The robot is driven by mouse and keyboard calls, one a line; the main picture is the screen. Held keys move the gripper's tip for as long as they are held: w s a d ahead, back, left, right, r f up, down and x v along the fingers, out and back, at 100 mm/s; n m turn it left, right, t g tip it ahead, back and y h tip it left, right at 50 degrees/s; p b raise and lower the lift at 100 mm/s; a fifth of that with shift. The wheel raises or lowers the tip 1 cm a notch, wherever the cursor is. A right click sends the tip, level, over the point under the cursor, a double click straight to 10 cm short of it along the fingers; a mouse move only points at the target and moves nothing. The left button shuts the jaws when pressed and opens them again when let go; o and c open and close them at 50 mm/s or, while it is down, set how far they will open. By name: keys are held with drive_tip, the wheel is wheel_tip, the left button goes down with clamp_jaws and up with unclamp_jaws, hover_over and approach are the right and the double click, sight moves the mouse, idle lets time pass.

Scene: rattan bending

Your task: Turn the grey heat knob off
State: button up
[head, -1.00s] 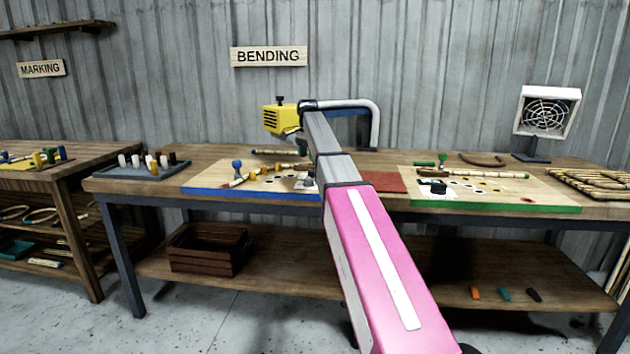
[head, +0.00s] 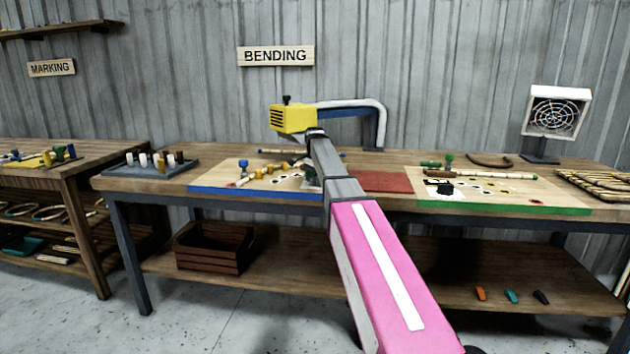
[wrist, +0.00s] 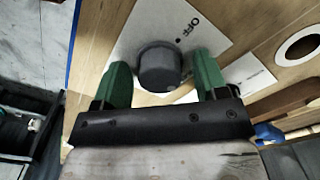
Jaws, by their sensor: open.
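My gripper (wrist: 162,80) is open, with one green finger on each side of the knob. The fingers look close to the knob, but I cannot tell whether they touch it. In the head view my arm hides the knob, and my gripper is hidden behind the arm too.
The bending bench carries a blue-edged board (head: 215,183), a green-edged board (head: 500,203) and a red mat (head: 385,181). A yellow heat tool (head: 292,118) on a curved stand rises behind my arm. A white fan (head: 555,110) stands at the right.

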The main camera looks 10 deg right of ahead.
drive_tip(key=c, duration=0.9)
drive_tip(key=shift+c, duration=0.2)
drive_tip(key=shift+n, duration=0.3)
drive_tip(key=n, duration=0.3)
drive_tip(key=shift+n, duration=0.3)
drive_tip(key=n, duration=0.4)
drive_tip(key=shift+n, duration=0.3)
drive_tip(key=n, duration=0.4)
drive_tip(key=shift+n, duration=2.5)
